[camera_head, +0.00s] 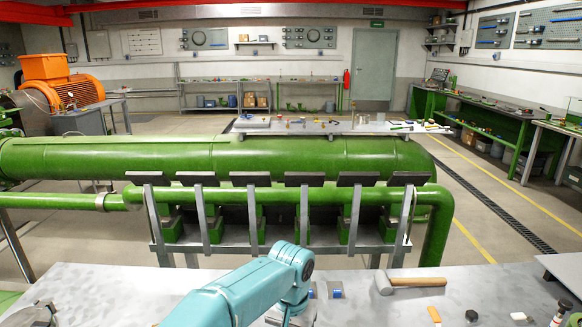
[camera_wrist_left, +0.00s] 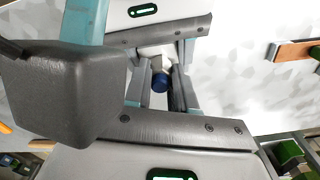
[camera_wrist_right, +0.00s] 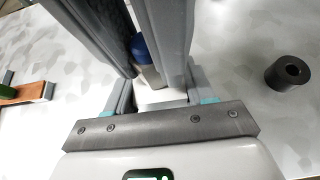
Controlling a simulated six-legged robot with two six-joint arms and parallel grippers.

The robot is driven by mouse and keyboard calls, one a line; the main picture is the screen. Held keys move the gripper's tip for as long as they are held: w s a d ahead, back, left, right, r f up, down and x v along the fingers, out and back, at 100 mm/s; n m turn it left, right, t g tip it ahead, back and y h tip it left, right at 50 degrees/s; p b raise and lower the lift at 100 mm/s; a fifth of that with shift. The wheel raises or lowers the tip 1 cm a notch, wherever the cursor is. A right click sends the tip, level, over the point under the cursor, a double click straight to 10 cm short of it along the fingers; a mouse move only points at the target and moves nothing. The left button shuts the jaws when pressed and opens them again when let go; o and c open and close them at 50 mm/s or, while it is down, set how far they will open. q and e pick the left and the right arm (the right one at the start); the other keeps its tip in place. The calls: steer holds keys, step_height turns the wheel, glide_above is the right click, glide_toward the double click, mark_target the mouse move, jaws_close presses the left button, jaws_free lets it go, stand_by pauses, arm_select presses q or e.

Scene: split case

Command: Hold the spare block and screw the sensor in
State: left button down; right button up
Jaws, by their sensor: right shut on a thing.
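In the right wrist view, my right gripper (camera_wrist_right: 158,95) is shut on a small white block (camera_wrist_right: 160,98). A sensor with a blue cap (camera_wrist_right: 139,47) and a pale body stands at this block; how deep it sits in it is hidden. In the left wrist view, my left gripper (camera_wrist_left: 160,90) faces the right one, with its fingers on either side of the blue cap (camera_wrist_left: 159,82). I cannot tell whether they touch the cap. In the head view, a teal arm reaches over the table's front; the fingertips are hidden there.
A grey table (camera_head: 425,290) carries a mallet (camera_head: 405,282), small blue pieces (camera_head: 335,290) and other small parts at the right. A black hollow cylinder (camera_wrist_right: 287,73) stands on the table in the right wrist view. Green pipework (camera_head: 300,155) with a slanted rack is behind the table.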

arm_select(q)
steer(key=c, duration=1.2)
jaws_free()
steer(key=shift+o, duration=0.2)
steer(key=shift+r, duration=0.1)
steer(key=shift+r, duration=2.9)
